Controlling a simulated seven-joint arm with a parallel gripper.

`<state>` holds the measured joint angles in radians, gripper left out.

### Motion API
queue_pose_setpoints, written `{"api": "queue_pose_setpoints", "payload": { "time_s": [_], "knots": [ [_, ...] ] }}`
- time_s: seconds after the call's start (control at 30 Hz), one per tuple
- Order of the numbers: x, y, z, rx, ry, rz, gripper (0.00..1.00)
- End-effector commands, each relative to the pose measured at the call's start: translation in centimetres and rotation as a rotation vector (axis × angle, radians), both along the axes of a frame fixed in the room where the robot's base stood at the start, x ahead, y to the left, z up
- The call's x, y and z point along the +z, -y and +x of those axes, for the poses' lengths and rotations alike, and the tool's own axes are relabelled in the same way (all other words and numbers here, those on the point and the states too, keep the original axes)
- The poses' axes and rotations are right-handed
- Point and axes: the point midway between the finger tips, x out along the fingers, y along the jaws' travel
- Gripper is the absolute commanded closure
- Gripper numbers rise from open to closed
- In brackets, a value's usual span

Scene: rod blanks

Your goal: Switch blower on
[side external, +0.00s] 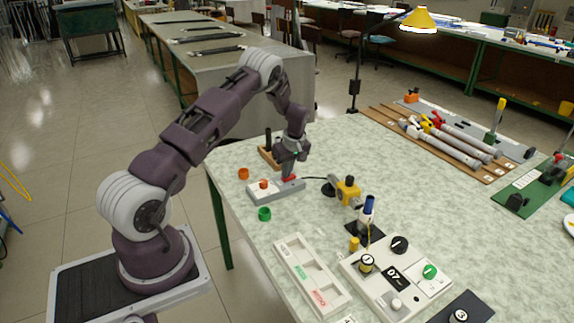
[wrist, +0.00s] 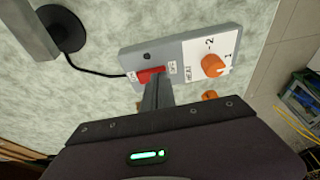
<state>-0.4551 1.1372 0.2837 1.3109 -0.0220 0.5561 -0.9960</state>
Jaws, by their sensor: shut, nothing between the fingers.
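The control box (side external: 282,194) is a flat grey box with a white panel on the table; it also shows in the wrist view (wrist: 127,60). It carries a red switch (wrist: 151,75) with small labels beside it and an orange knob (wrist: 213,66) marked with heat numbers. My gripper (side external: 289,176) is shut and empty, pointing down at the red switch. In the wrist view the closed fingertips (wrist: 157,86) overlap the switch's near edge; I cannot tell whether they touch it or which way it is set. A black cord runs from the box toward a yellow device (side external: 347,190), possibly the blower.
An orange ring (side external: 243,174) and a green ring (side external: 264,214) lie close to the box. A wooden block (side external: 268,156) stands behind it. A white labelled tray (side external: 311,277) and a panel with knobs (side external: 380,258) are toward the front right.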

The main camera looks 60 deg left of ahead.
Motion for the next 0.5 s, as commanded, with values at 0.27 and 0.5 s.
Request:
{"api": "queue_pose_setpoints", "payload": {
  "time_s": [0.27, 0.5],
  "knots": [
    [-0.04, 0.01, -0.01, 0.000, 0.000, 0.000, 1.00],
    [-0.66, 0.04, -0.23, 0.000, -0.001, -0.001, 1.00]
  ]
}}
